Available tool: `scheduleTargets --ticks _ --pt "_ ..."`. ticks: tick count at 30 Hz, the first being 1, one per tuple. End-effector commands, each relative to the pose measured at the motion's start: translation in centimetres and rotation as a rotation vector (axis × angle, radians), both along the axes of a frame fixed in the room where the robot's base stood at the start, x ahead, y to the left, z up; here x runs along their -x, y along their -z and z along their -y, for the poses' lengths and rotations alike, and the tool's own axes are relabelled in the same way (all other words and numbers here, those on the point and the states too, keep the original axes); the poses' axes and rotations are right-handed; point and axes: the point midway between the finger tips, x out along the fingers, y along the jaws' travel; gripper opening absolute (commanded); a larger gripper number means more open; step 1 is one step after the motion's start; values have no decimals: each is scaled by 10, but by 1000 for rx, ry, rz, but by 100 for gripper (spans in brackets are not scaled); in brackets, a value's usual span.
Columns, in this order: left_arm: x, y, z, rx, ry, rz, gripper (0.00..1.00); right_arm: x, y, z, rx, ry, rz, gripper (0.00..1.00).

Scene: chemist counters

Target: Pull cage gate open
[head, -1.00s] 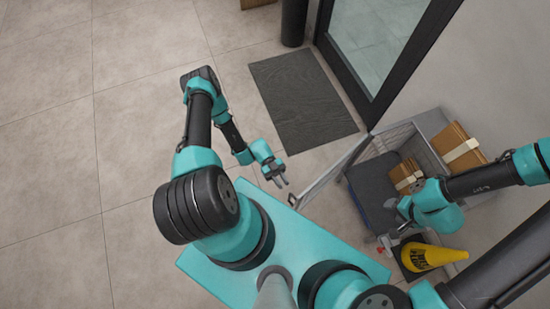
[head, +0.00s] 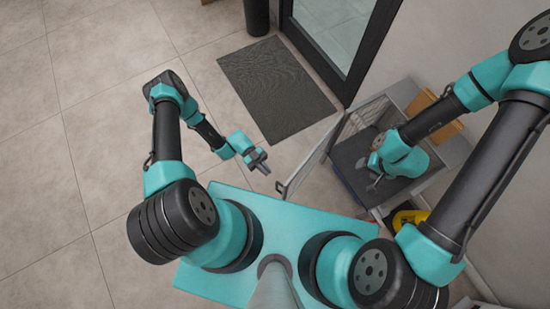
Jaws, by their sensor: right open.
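The cage gate (head: 312,163) is a grey framed panel standing at an angle out from the cage, its near end close to my base. A dark handle (head: 282,188) shows at that end. The cage (head: 366,115) has a mesh wall and stands against the wall at right. My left gripper (head: 261,168) is open and empty, left of the handle and apart from it. My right gripper (head: 374,184) is open and empty over the cage's dark floor, right of the gate. My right arm hides part of the cage.
Brown boxes (head: 447,131) sit at the cage's right side, partly behind my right arm. A yellow cone (head: 404,219) is partly hidden near my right arm's base. A dark mat (head: 277,88) lies before the glass door (head: 335,35). The floor at left is clear.

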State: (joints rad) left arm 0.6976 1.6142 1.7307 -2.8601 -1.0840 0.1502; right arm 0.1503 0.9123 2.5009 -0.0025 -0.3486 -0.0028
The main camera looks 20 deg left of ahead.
Motion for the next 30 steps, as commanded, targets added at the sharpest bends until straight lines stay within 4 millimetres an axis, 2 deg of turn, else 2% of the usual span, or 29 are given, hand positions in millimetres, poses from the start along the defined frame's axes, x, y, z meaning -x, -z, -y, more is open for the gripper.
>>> scheduleTargets --ticks 4,8,11,21,30 --pt "-3 -1 2 -3 -7 -3 0 0 0 0 0 0 0 56" --pt "-19 -5 9 -21 -46 -18 0 0 0 0 0 0 0 56" --pt "-43 -11 20 -47 -106 -40 0 0 0 0 0 0 0 56" --pt "-141 -33 64 -172 -386 -137 0 0 0 0 0 0 0 56" --pt "-214 -52 96 -288 -637 -222 0 0 0 0 0 0 0 56"
